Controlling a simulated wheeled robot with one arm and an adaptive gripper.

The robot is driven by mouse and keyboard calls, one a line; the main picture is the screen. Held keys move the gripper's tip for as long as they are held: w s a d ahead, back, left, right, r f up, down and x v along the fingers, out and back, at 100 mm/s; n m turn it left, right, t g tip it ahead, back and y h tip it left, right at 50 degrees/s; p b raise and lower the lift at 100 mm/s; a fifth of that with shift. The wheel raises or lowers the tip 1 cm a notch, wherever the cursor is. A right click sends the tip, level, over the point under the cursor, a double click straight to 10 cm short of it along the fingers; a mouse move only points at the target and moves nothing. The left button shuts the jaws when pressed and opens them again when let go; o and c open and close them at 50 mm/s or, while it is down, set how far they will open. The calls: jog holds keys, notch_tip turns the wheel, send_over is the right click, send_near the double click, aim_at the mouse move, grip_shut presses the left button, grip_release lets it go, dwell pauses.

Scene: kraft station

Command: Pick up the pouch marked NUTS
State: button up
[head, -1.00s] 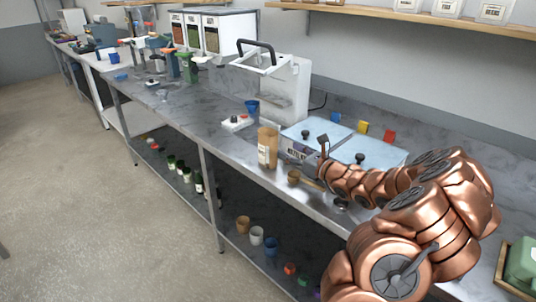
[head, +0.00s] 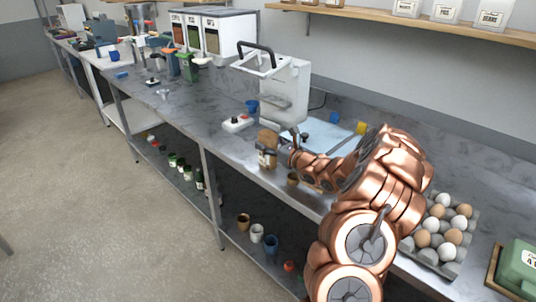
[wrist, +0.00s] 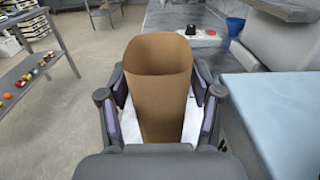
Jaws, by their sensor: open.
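A brown kraft pouch (head: 267,138) stands upright near the front edge of the bench in the head view. Its label is partly covered and too small to read. In the wrist view the open-topped pouch (wrist: 158,85) stands between the two fingers of my gripper (wrist: 160,100). The fingers are open, one on each side, with a visible gap at least on the right. In the head view my gripper (head: 288,143) is at the pouch's right side and hides part of it.
A white machine (head: 285,90) with a black handle stands behind the pouch. An egg tray (head: 440,235) lies to the right.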

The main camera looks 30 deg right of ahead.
grip_shut()
dwell(0.6)
jog(key=shift+r, duration=0.15)
